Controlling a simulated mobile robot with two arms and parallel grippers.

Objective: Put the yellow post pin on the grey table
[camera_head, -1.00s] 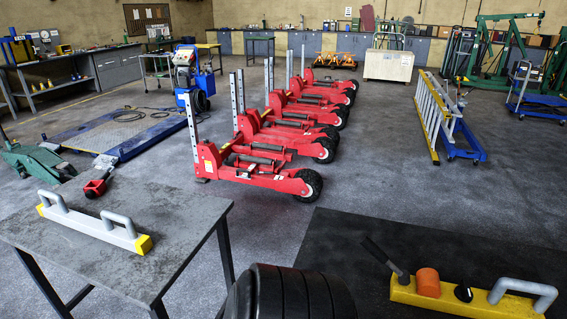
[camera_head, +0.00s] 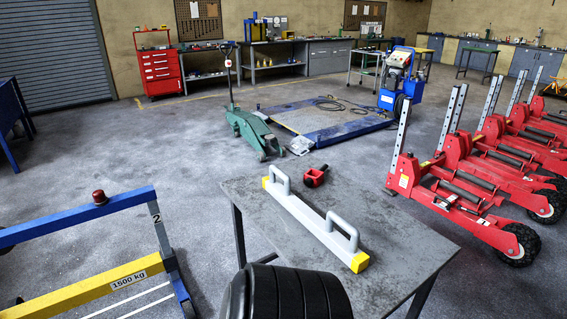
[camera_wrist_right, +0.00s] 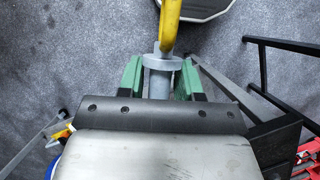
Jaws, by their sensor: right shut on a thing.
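The yellow post pin (camera_wrist_right: 169,28) shows in the right wrist view, with a yellow curved handle above a grey collar and a grey shaft. My right gripper (camera_wrist_right: 160,78) is shut on its grey shaft between green fingers, with bare floor behind. The pin's lower end is hidden. The grey table (camera_head: 405,248) stands at the lower middle of the head view. The right gripper and the pin do not show in the head view. My left gripper is in neither view.
A grey bar with yellow ends and two handles (camera_head: 312,222) lies across the table, with a red part (camera_head: 315,177) behind it. A blue and yellow 1500 kg frame (camera_head: 108,283) stands at left, red jacks (camera_head: 450,195) at right. The table's right side is clear.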

